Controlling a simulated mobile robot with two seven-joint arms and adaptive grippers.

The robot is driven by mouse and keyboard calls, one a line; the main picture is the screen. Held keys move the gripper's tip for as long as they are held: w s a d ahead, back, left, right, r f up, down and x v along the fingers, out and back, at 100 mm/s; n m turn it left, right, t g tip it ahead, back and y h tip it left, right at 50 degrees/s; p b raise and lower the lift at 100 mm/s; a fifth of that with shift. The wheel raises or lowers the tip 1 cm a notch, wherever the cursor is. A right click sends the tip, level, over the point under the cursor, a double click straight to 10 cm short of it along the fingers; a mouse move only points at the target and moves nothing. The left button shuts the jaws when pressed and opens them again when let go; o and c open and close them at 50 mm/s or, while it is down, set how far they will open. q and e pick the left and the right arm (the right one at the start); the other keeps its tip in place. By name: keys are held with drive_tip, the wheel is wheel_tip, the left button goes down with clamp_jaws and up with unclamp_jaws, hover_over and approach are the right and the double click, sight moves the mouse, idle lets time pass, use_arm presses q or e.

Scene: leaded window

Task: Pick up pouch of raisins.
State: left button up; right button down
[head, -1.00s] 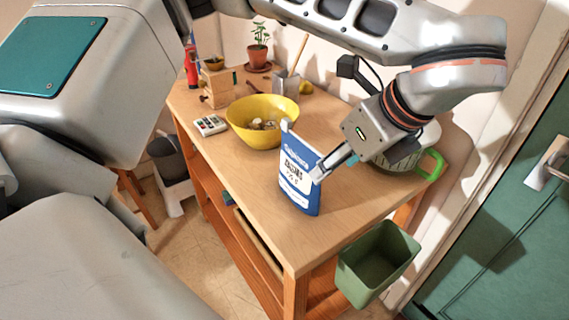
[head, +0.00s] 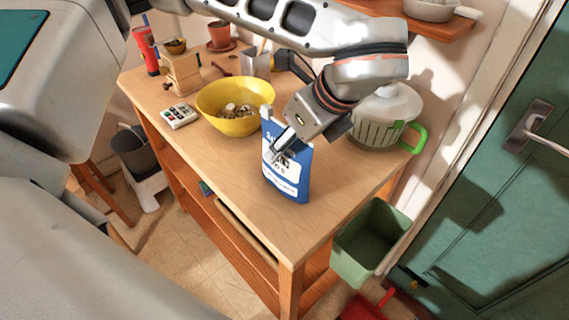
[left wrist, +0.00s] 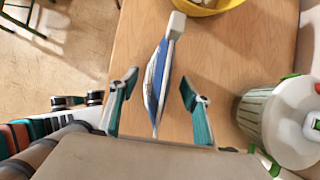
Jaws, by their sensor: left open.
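The blue and white pouch of raisins (head: 287,182) stands upright on the wooden table, near its front edge. My left gripper (head: 281,145) reaches it from above right in the head view, with one finger across the pouch's printed face. In the left wrist view, the pouch (left wrist: 157,85) shows edge-on between the two spread teal fingers of my left gripper (left wrist: 160,80). A gap shows on each side of the pouch, so the gripper is open around it. The far finger is hidden in the head view. My right gripper is not in view.
A yellow bowl (head: 222,122) stands behind the pouch. A strainer pot with green handles (head: 375,125) stands to its right. A remote-like keypad (head: 180,116) lies at the left. A green bin (head: 368,243) is beside the table's right end. The table front is clear.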

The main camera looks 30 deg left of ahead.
use_arm(q)
drive_tip(key=shift+x, duration=1.3)
clamp_jaws()
drive_tip(key=shift+r, duration=0.15)
